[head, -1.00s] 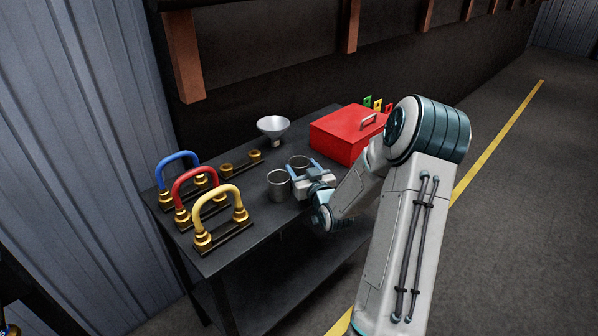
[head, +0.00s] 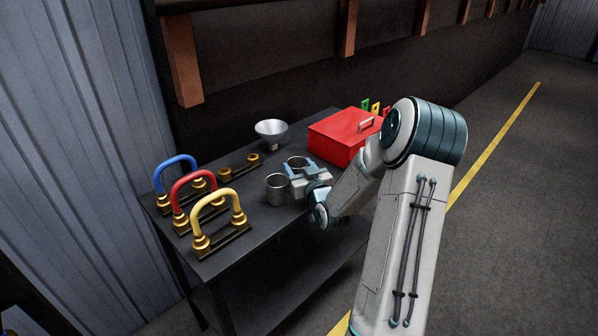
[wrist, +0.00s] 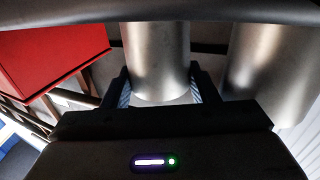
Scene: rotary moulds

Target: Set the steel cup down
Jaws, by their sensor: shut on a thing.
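A steel cup (head: 297,162) is held between the two fingers of my gripper (head: 297,172), over the dark table. In the wrist view the cup (wrist: 156,60) stands between the fingers (wrist: 160,92), which are shut on its sides. A second steel cup (head: 277,187) stands on the table just left of the held one, and it also shows at the right of the wrist view (wrist: 270,65). I cannot tell whether the held cup's base touches the tabletop, because my gripper hides its lower part.
The dark table (head: 262,225) also bears a red box (head: 340,137) with a handle at right and a metal funnel (head: 271,131) behind. Blue (head: 176,162), red (head: 194,181) and yellow (head: 222,195) arched handles stand at left. Brass fittings (head: 239,167) lie between them and the funnel.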

